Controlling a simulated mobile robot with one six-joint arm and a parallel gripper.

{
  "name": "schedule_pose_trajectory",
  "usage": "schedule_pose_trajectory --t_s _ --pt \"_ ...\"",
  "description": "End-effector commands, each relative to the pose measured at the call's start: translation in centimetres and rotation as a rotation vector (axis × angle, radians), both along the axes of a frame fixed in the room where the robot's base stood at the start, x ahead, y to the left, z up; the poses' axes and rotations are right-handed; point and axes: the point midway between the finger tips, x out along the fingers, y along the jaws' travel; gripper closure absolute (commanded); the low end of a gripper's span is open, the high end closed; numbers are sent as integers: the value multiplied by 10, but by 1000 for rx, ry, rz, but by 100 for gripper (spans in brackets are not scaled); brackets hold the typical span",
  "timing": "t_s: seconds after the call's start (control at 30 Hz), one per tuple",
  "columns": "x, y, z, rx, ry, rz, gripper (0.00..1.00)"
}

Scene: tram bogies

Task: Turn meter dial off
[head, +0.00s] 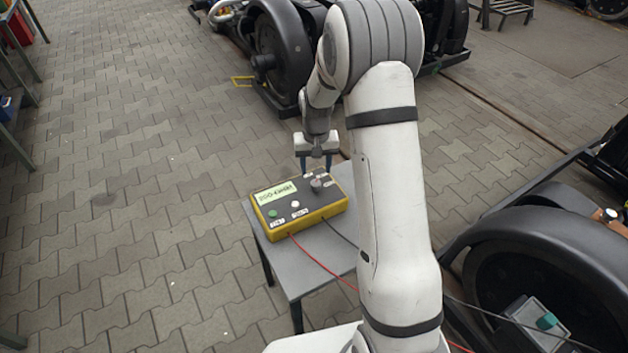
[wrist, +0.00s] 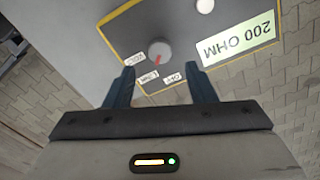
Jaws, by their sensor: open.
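The meter (head: 283,216) is a yellow box with a dark grey top, lying on a small grey table. Its grey round dial (head: 317,185) sits at the right of the top. In the wrist view the dial (wrist: 159,52) has a red pointer mark and small white labels around its near side; one seems to read OFF. The green display (wrist: 240,38) shows 200 OHM, upside down. My gripper (wrist: 160,80) is open and empty, its two dark blue fingers apart. In the head view my gripper (head: 316,164) is just behind the dial, above the far edge of the meter.
The grey table (head: 318,258) has bare room in front of the meter. Red and black leads run from the meter to the right, past my arm. A grey box with a green knob (head: 540,325) sits at the lower right by a wheel (head: 540,270). Paved floor lies left.

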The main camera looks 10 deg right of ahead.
Motion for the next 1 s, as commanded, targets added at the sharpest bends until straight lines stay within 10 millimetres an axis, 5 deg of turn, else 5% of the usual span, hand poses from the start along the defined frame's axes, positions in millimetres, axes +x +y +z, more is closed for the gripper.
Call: schedule_pose_trajectory --t_s 0.3,0.7,1.0 --pt "-1 0 -49 0 4 1 50" --pt "-1 1 -59 0 1 2 50" --pt "-1 1 -58 0 1 2 73"
